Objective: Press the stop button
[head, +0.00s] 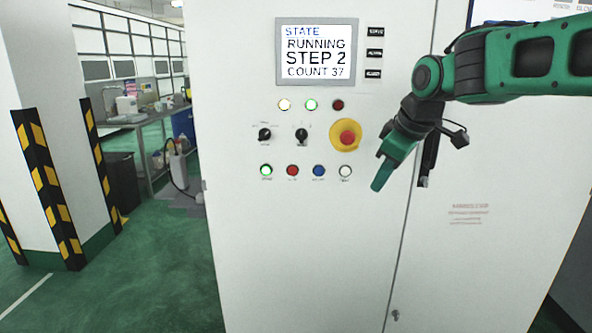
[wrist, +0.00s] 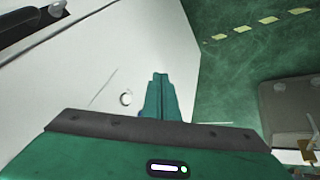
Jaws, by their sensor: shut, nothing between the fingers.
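The control panel is on the front of a white cabinet (head: 300,240). A small red button (head: 292,170) sits in the bottom row, between a lit green button (head: 266,170) and a blue button (head: 319,170); its label is too small to read surely. A large red mushroom button (head: 347,138) on a yellow disc sits above and right of that row. My gripper (head: 377,186) is shut and empty, right of the bottom row, fingers pointing down-left; I cannot tell its gap to the panel. Its closed fingers (wrist: 160,80) show in the wrist view.
The screen (head: 317,52) reads RUNNING, STEP 2, COUNT 37. A white button (head: 345,172) ends the bottom row nearest my gripper. Two black selector knobs (head: 302,136) and several lamps sit above. A striped pillar (head: 45,180) stands left; green floor between is open.

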